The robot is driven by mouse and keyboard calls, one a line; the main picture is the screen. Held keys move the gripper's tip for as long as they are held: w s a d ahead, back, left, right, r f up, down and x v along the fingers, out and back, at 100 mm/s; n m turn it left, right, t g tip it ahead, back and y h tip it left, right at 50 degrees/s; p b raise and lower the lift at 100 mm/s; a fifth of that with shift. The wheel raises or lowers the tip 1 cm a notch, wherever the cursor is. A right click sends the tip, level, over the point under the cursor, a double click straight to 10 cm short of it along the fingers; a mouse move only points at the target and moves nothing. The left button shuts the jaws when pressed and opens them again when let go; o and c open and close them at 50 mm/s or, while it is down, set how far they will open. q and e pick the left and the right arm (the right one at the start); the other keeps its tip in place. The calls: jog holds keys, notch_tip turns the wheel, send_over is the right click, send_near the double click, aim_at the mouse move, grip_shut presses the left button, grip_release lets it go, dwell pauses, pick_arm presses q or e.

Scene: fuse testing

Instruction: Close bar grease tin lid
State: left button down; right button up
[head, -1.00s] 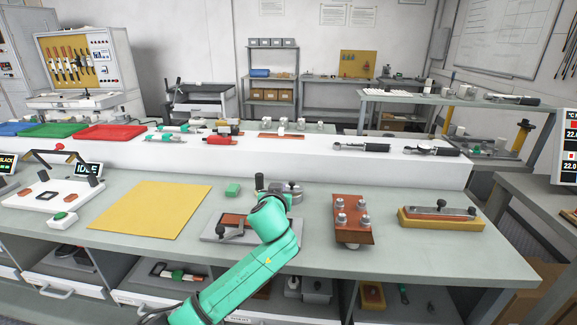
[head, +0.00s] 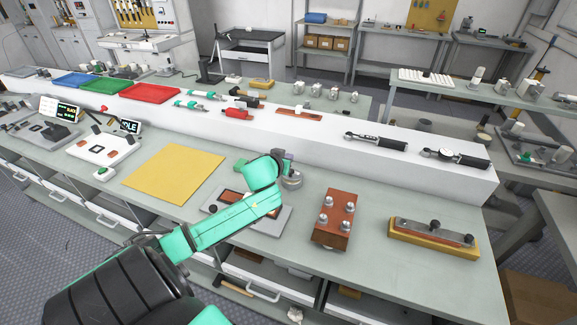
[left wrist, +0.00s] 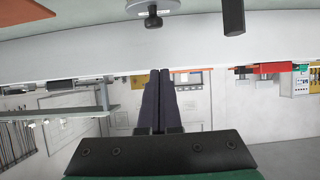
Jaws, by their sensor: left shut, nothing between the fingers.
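The grease tin (head: 292,182) is a low, round grey tin on the bench, just behind the grey plate. My left gripper (head: 286,158) is beside and above it, partly covering it in the head view. In the left wrist view, a round grey lid (left wrist: 173,5) with a black knob (left wrist: 153,20) shows at the top edge, cut off by the frame. The shut, empty fingers (left wrist: 166,73) point towards the raised shelf and are apart from the lid. I cannot tell how the lid sits on the tin. My right gripper is not in view.
The grey plate (head: 277,222) lies partly under my left arm. A copper block with posts (head: 333,222) and a yellow-based bar (head: 432,238) stand to the right. A yellow mat (head: 172,175) lies left. The white raised shelf (head: 310,140) runs behind.

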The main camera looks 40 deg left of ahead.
aim_at(289, 178)
pick_arm(q)
jog(key=shift+x, duration=1.15)
jog(key=f, duration=0.3)
jog(key=shift+s+d, duration=0.35)
jog(key=shift+s, duration=0.05)
jog(key=shift+s+f, duration=0.3)
jog(key=shift+w+f, duration=0.1)
jog(key=shift+w, duration=0.05)
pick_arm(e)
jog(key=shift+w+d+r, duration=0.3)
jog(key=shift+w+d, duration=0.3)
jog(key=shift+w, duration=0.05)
pick_arm(q)
jog(key=shift+d+f, duration=0.1)
jog(key=shift+f, duration=0.15)
jog(key=f+t+b, duration=0.1)
jog(key=b, duration=0.3)
jog(key=s+f+t+b, duration=0.1)
jog(key=b, duration=0.4)
jog(key=shift+s+d+f+y, duration=0.1)
jog(key=shift+s+d+y, duration=0.1)
jog(key=shift+y, duration=0.2)
jog(key=shift+r+t, duration=0.2)
jog(key=shift+t, duration=0.1)
jog(key=shift+s+r, duration=0.1)
jog(key=shift+r, duration=0.15)
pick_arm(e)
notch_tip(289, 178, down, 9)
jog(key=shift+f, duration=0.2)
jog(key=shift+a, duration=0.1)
